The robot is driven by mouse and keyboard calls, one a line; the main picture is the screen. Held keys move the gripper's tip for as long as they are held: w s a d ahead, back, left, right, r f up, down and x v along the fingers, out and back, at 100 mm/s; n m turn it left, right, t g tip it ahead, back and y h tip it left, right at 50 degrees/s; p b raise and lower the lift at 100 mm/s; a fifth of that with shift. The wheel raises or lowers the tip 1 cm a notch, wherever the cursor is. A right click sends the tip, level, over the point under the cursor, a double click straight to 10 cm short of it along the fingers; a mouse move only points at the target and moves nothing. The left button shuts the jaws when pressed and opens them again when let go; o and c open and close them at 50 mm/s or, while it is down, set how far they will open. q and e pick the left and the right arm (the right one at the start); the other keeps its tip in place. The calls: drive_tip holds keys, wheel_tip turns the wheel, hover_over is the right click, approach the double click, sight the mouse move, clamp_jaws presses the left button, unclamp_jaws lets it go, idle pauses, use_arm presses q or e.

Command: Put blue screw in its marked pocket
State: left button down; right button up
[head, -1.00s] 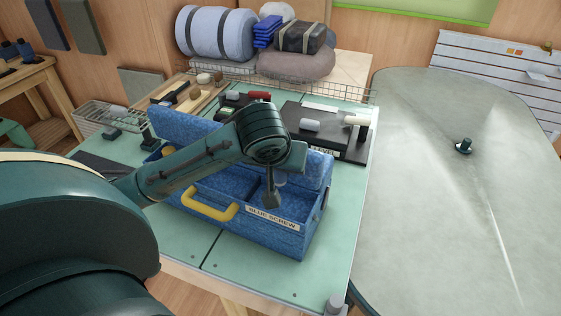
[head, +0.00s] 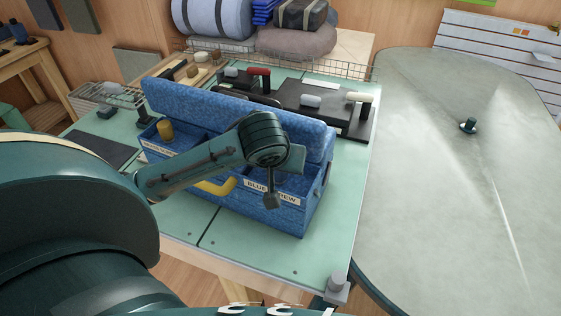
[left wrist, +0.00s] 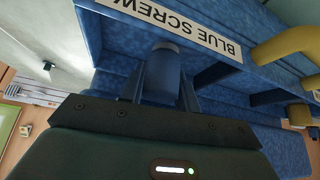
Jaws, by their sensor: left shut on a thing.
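The blue crate (head: 262,212) stands on the green table with its lid (head: 235,118) raised. A white "BLUE SCREW" label (head: 290,198) marks its right front wall, above which a pocket opens. My left gripper (head: 272,192) hangs over that right pocket in the head view; its fingertips are hard to make out there. In the left wrist view my left gripper (left wrist: 162,88) is shut on a blue cylindrical piece, the blue screw (left wrist: 163,68), close to the labelled wall (left wrist: 180,25). I cannot tell its exact height over the pocket floor. My right gripper is not in view.
A yellow handle (head: 216,187) sticks out of the crate's front. A mustard cylinder (head: 165,130) stands in the left pocket. Behind the crate are black blocks (head: 322,108) and a wire basket (head: 340,68). A grey-green round table (head: 450,200) is at the right.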

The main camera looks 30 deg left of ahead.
use_arm(q)
drive_tip(key=shift+f, duration=0.2)
idle(0.4)
drive_tip(key=shift+f, duration=0.25)
drive_tip(key=c, duration=1.2)
unclamp_jaws()
drive_tip(key=shift+o, duration=1.3)
